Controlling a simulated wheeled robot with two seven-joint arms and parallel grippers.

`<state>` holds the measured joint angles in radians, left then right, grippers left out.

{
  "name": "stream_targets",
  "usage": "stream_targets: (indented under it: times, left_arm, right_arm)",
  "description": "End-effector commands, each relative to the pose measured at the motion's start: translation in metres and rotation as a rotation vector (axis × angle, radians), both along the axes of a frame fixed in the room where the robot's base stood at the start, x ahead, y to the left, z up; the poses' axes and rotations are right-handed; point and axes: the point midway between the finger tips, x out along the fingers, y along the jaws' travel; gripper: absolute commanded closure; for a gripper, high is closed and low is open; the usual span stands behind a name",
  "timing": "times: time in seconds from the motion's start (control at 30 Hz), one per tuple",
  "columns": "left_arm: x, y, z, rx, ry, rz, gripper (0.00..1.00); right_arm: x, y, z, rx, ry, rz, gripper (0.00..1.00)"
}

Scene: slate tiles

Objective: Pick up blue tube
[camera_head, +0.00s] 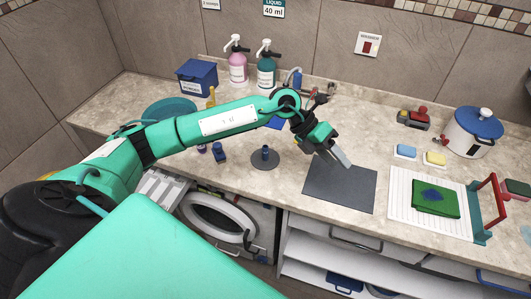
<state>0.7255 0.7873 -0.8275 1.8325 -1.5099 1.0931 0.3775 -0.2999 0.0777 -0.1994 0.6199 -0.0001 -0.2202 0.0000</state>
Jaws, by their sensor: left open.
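A small dark blue upright cylinder (265,153), which looks like the blue tube, stands on a dark round disc (274,162) near the counter's front. A second small dark blue item (219,153) stands to its left; its exact shape is too small to tell. My left gripper (342,157) is open, over the dark square mat (340,190), to the right of the disc. It points down and to the right and appears empty. My left arm crosses the counter behind both blue items. My right gripper is not in view.
Pink (237,68) and teal (266,70) pump bottles and a blue box (197,78) stand at the back. A white rack (400,205) with a green folded cloth (435,198) lies at right. A blue-lidded pot (473,130) stands behind it. A washing machine (217,220) is below the counter.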

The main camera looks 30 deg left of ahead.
Motion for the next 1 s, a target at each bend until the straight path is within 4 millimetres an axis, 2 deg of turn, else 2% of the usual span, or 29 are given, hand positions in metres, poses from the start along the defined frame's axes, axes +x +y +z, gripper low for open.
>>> stream_targets:
  times: [0.03,0.2,0.3,0.4,0.57,0.83,1.0]
  left_arm:
    - [0.011,0.032,-0.005,0.142,0.001,0.0,0.56]
    - [0.03,0.137,-0.009,0.552,0.061,0.042,0.56]
    - [0.034,0.184,-0.001,0.717,0.103,0.084,0.56]
    - [0.035,0.214,0.007,0.815,0.134,0.115,0.56]
    - [0.034,0.231,0.003,0.874,0.159,0.135,0.56]
    - [0.032,0.23,-0.048,0.872,0.16,0.133,0.56]
    - [0.033,0.23,-0.069,0.871,0.156,0.133,0.56]
  right_arm:
    - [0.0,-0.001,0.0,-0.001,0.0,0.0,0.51]
    - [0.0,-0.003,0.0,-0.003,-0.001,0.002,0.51]
    - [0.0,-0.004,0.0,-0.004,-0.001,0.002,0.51]
    - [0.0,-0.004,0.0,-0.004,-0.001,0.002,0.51]
    - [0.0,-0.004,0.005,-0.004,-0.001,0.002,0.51]
    - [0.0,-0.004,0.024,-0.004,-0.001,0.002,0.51]
    - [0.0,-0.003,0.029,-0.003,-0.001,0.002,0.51]
